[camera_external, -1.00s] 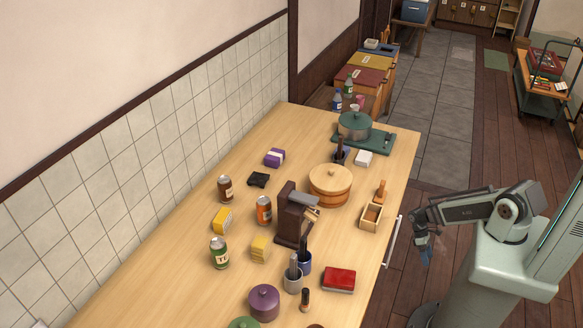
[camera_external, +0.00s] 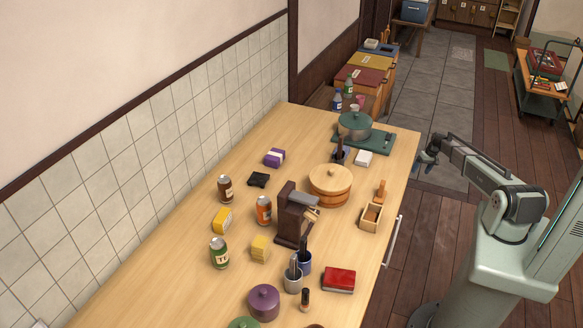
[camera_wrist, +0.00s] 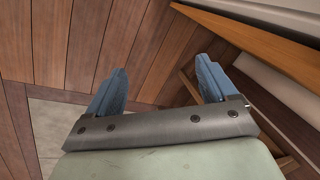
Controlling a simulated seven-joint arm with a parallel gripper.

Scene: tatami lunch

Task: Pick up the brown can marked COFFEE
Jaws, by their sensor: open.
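The brown can (camera_external: 225,188) stands upright on the wooden table, left of the middle, near the tiled wall; its lettering is too small to read. An orange can (camera_external: 263,210) and a green can (camera_external: 219,253) stand nearer the camera. My gripper (camera_external: 428,160) is off the table's right side, over the floor, far from the brown can. In the wrist view the two blue fingers (camera_wrist: 158,88) are apart with nothing between them. The brown can does not show in the wrist view.
Between my gripper and the brown can stand a round wooden tub (camera_external: 330,184), a dark upright device (camera_external: 289,215) and a small wooden box (camera_external: 371,218). A green pot (camera_external: 354,125) is at the far end. A black item (camera_external: 258,180) lies right of the can.

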